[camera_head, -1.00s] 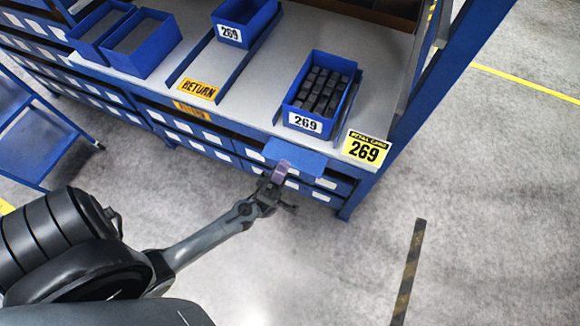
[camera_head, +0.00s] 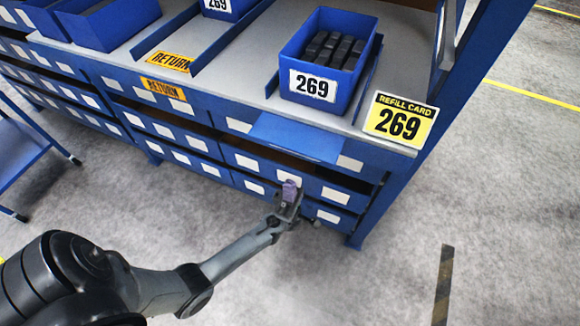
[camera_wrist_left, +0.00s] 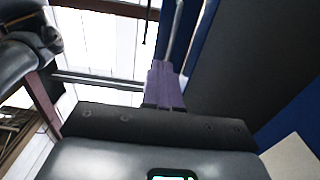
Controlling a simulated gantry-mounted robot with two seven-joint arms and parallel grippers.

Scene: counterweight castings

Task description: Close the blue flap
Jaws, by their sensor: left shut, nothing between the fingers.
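The blue flap (camera_head: 297,139) is open in the head view. It juts out from the front edge of the bench, below the blue bin labelled 269, with a dark gap under it. My left gripper (camera_head: 290,188) is shut and empty, with its purple fingers in front of the lower drawers. It is below the flap in the picture and looks apart from it. The shut purple fingers also show in the left wrist view (camera_wrist_left: 165,85), next to a blue surface. My right gripper is not in view.
The blue bin (camera_head: 327,88) holds several dark castings. A yellow refill card (camera_head: 400,122) stands at the bench's right corner. Labelled drawers (camera_head: 185,133) line the bench front. A blue cart (camera_head: 20,150) is at the left. The floor right of the bench is clear.

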